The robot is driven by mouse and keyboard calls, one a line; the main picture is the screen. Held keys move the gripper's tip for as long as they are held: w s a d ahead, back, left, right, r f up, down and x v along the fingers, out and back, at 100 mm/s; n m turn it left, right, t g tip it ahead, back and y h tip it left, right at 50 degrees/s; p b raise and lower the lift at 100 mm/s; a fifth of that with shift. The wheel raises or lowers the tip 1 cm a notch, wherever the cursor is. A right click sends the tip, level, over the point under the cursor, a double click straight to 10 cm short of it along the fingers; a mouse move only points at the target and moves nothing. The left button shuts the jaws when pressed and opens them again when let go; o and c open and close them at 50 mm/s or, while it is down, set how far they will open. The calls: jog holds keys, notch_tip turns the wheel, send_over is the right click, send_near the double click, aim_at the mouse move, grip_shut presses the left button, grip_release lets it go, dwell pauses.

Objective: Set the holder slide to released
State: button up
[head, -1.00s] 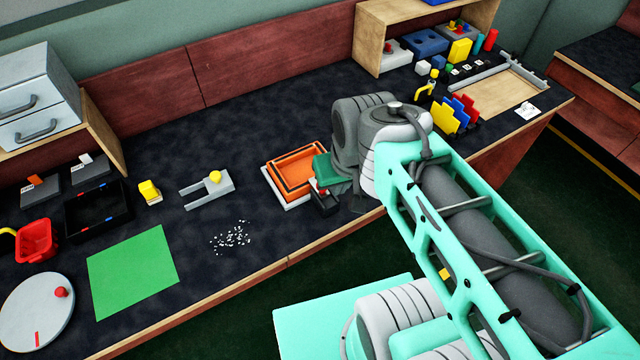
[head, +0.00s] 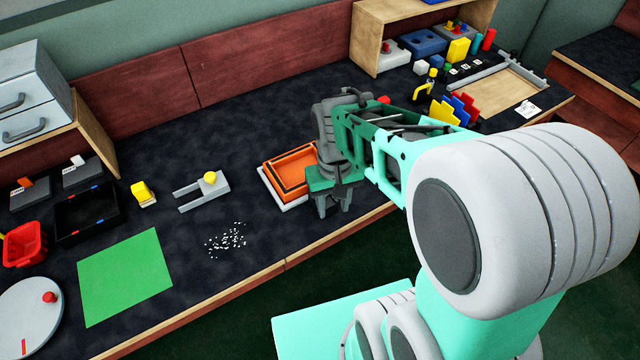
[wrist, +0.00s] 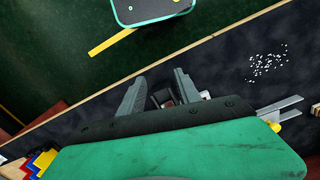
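My gripper (head: 333,207) points down at the right side of the orange tray (head: 272,172), near the table's front edge. In the wrist view my gripper (wrist: 160,82) has its two grey fingers apart, one on each side of the block. Whether they touch it cannot be told.
A grey forked piece with a yellow knob (head: 190,198) lies left of the tray. White bits (head: 226,241) and a green mat (head: 125,277) lie at the front left. Coloured plates (head: 452,112) stand to the right. The table behind the tray is clear.

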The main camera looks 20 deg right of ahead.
jog(key=shift+o, duration=1)
jog(key=w+n, duration=0.1)
jog(key=w, duration=0.1)
jog(key=w+f+n, duration=0.1)
jog(key=w, duration=0.2)
jog(key=shift+w+f, duration=0.15)
jog(key=w+n, duration=0.1)
jog(key=w+r+n, duration=0.1)
jog(key=w, duration=0.1)
jog(key=shift+w+r, duration=0.15)
jog(key=shift+r, duration=0.05)
jog(key=w+r+n, duration=0.1)
jog(key=n, duration=0.1)
jog(key=w+r+n, duration=0.1)
jog(key=r+n, duration=0.1)
jog(key=shift+w+r+t, duration=0.2)
jog(key=shift+w+t, duration=0.1)
jog(key=shift+w, duration=0.1)
jog(key=shift+s+n, duration=0.35)
jog(key=shift+n, duration=0.75)
jog(key=shift+f+n, duration=0.15)
jog(key=shift+n, duration=0.65)
notch_tip(320, 180, down, 8)
jog(key=shift+r, duration=0.25)
grip_shut()
